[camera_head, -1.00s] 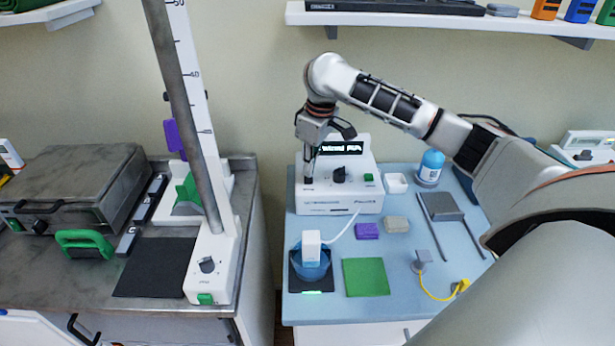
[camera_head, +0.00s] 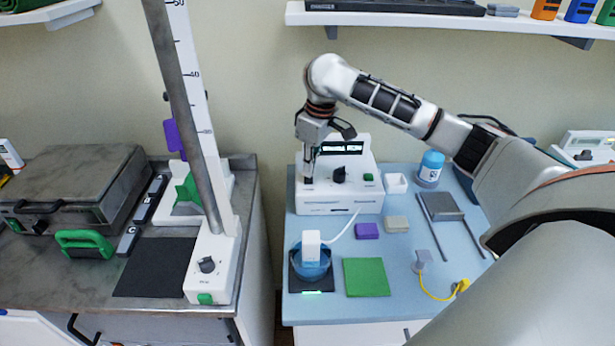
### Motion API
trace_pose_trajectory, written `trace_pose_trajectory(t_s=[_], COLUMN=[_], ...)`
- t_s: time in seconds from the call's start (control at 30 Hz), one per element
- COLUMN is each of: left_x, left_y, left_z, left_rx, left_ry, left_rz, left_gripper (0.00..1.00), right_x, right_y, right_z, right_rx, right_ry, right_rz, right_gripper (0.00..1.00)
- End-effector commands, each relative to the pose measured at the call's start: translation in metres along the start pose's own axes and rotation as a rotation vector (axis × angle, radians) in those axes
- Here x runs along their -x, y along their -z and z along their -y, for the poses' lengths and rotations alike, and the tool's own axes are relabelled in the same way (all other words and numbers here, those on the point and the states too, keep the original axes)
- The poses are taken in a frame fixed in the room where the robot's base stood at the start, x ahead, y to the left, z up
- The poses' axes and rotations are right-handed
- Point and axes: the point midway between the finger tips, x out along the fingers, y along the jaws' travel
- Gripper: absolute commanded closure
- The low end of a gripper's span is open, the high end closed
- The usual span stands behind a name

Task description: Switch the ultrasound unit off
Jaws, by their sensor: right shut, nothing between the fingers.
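The ultrasound unit (camera_head: 352,202) is a white box at the back of the blue table, with a lit display (camera_head: 343,148), a black knob (camera_head: 340,174) and a green button (camera_head: 368,177). A white cable runs from its front toward a white piece (camera_head: 311,247) in a blue bowl (camera_head: 311,268). My right gripper (camera_head: 308,179) is shut and empty, pointing down at the left part of the sloped front panel, left of the knob. It hides that part of the panel, and I cannot tell whether the tips touch it. My left gripper is not in view.
A white cup (camera_head: 396,183) and a blue bottle (camera_head: 431,168) stand right of the unit. A purple block (camera_head: 367,230), a grey block (camera_head: 397,224) and a green pad (camera_head: 366,277) lie in front. A tall ruled column (camera_head: 197,110) stands left on another bench.

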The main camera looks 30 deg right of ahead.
Motion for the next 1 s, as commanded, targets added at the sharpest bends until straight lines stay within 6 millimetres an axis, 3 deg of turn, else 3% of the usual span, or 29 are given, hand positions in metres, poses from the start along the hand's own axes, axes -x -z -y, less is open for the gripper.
trace_pose_trajectory(t_s=[1.0], left_x=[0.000], left_y=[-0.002], left_z=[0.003], left_rx=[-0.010], left_ry=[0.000], left_rz=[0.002], left_gripper=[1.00], right_x=[-0.014], right_y=[-0.002], right_z=[0.000], right_rx=[0.000], right_ry=[0.001], right_rz=[0.001], right_gripper=[1.00])
